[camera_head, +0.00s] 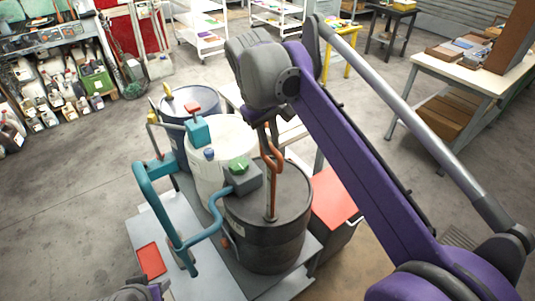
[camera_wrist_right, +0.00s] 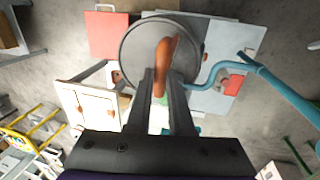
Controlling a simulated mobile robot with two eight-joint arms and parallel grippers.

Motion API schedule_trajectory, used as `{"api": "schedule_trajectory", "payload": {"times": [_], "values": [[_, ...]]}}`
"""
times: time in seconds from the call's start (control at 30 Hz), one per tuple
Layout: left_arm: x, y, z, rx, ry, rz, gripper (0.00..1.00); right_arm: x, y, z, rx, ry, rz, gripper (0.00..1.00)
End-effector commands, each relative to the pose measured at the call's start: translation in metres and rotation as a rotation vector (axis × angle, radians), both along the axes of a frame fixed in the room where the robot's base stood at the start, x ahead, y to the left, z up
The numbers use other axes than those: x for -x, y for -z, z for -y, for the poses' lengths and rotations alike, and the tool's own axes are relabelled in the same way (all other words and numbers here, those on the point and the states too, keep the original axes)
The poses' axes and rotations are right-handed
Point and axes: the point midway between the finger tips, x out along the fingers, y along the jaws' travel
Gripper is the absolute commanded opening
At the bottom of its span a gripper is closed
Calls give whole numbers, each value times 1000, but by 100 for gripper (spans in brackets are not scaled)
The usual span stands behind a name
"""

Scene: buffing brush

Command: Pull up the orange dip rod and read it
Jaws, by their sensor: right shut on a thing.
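The orange dip rod (camera_head: 273,158) stands nearly upright over the dark drum (camera_head: 268,238), its orange looped handle on top and a thin shaft running down to the drum's lid. My right gripper (camera_head: 267,120) is above the drum, shut on the upper part of the handle. In the right wrist view, the two dark fingers (camera_wrist_right: 162,82) are close together around the orange handle (camera_wrist_right: 165,52), which shows between and beyond them over the round drum top (camera_wrist_right: 135,45). Any markings on the shaft are too small to read. My left gripper's fingers are not visible.
A white drum (camera_head: 232,130) and a blue drum (camera_head: 190,103) stand behind the dark drum on a grey cart. A teal pipe handle (camera_head: 160,210) rises at the left. A red-topped box (camera_head: 334,197) is at the right. Open floor (camera_head: 70,210) lies to the left.

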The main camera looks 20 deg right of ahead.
Motion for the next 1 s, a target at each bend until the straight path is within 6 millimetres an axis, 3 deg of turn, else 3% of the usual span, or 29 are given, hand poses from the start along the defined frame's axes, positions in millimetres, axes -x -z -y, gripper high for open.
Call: {"api": "schedule_trajectory", "payload": {"times": [0.03,0.2,0.4,0.9,0.93,1.0], "values": [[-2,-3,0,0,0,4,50,-4,-14,0,1,-2,14,0],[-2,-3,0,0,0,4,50,-4,-45,0,1,-2,11,0],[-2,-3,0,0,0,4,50,-3,-67,0,1,-1,8,0],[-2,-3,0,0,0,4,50,-2,-74,1,1,-1,5,0],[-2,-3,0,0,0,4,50,-2,-74,1,1,-1,5,25],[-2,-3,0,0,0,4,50,-2,-74,0,1,-1,5,37]]}}
